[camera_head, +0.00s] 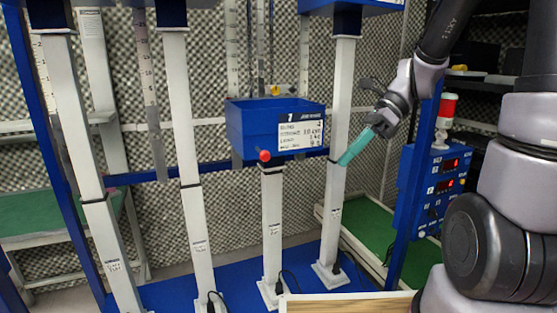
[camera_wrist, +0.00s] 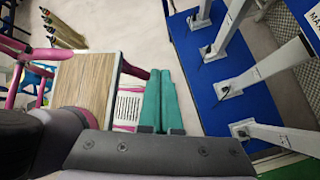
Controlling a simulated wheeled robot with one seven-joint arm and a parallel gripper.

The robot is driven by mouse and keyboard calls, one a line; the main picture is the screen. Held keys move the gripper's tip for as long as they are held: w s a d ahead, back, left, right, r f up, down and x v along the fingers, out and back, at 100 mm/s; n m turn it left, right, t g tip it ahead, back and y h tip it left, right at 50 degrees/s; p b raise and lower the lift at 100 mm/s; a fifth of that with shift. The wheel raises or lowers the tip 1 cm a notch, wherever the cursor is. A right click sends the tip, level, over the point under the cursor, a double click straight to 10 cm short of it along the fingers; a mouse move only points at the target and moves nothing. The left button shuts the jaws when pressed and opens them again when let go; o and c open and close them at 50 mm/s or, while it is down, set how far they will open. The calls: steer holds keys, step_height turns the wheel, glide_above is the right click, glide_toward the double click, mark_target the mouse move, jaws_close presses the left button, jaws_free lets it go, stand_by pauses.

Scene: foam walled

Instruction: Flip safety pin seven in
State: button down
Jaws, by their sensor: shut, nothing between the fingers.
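A blue box marked 7 (camera_head: 276,128) stands on a white post in the middle of the head view. A red-knobbed pin (camera_head: 264,155) sticks out at its lower front, left of the white label. Whether it is flipped in or out, I cannot tell. My gripper (camera_head: 343,162) has teal fingers and is to the right of box seven, in front of or beside a neighbouring white post. Its fingers point down and left, apart from the red knob. In the wrist view, the teal fingers (camera_wrist: 160,74) lie side by side, shut and empty. The pin is not recognisable there.
Several white posts (camera_head: 181,110) rise from a blue base (camera_head: 240,262). A blue control box (camera_head: 440,178) with red displays and a red-and-white beacon (camera_head: 446,110) stands right. A wooden-topped surface (camera_wrist: 82,85) shows left in the wrist view. Open floor (camera_wrist: 135,32) lies beyond it.

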steer(key=w+a+f+m+y, duration=0.2)
steer(key=w+m+y, duration=0.2)
steer(key=m, duration=0.4)
steer(key=w+a+f+m+y, duration=0.1)
steer(key=w+f+m+y, duration=0.1)
steer(key=w+m+y, duration=0.2)
steer(key=m+y, duration=0.1)
steer(key=m, duration=0.2)
steer(key=shift+w+a+f+m, duration=0.15)
steer(key=shift+a+f+m, duration=0.25)
steer(key=w+a, duration=0.2)
steer(key=a, duration=0.9)
steer(key=shift+a, duration=0.25)
steer(key=shift+w, duration=0.1)
